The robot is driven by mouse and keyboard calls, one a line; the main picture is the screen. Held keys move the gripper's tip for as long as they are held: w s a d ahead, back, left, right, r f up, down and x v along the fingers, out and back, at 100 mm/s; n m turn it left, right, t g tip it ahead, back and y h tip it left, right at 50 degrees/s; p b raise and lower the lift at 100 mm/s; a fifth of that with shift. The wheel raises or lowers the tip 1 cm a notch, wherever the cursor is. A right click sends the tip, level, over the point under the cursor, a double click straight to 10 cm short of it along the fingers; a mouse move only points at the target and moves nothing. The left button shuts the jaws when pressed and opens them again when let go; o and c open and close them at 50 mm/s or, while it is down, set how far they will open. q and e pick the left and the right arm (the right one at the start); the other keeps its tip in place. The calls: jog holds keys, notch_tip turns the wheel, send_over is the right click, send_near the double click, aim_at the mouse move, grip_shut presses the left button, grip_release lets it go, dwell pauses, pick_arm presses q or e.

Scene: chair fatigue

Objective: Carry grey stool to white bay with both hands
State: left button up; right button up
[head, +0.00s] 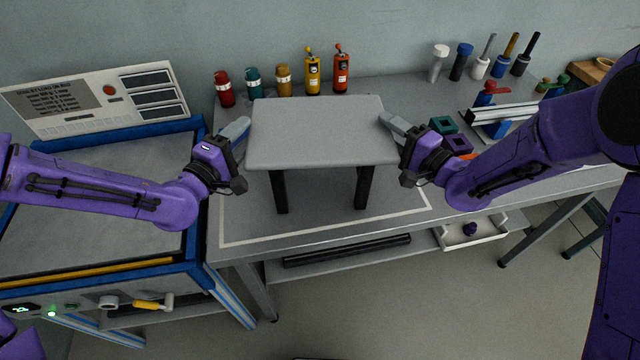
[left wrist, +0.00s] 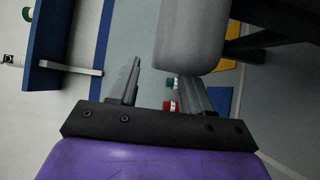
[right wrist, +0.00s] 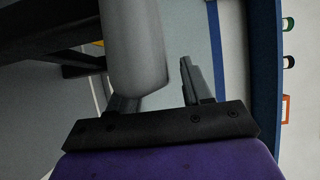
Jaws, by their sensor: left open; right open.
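The grey stool (head: 320,132) has a flat grey seat and dark legs. It stands upright on the grey bench, its front feet inside the white outline of the bay (head: 330,226); its rear feet are hidden. My left gripper (head: 240,133) is open at the seat's left edge, and the seat's rounded edge (left wrist: 190,38) shows close to its fingers in the left wrist view. My right gripper (head: 392,122) is open at the right edge, and that edge (right wrist: 135,45) overlaps one finger in the right wrist view. I cannot tell whether either gripper touches the seat.
A blue-framed machine (head: 90,205) with a sign panel stands left of the bench. Several coloured bottles (head: 283,80) line the wall behind the stool. Purple and green blocks (head: 443,125) and a rail fixture (head: 495,118) are on the right.

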jog(key=shift+s+r, duration=0.1)
jog(key=shift+s, duration=0.05)
jog(key=shift+d, duration=0.15)
pick_arm(q)
jog(key=v, duration=0.9)
pick_arm(e)
jog(key=v, duration=1.1)
jog(key=shift+s+d, duration=0.15)
jog(key=shift+s, duration=0.2)
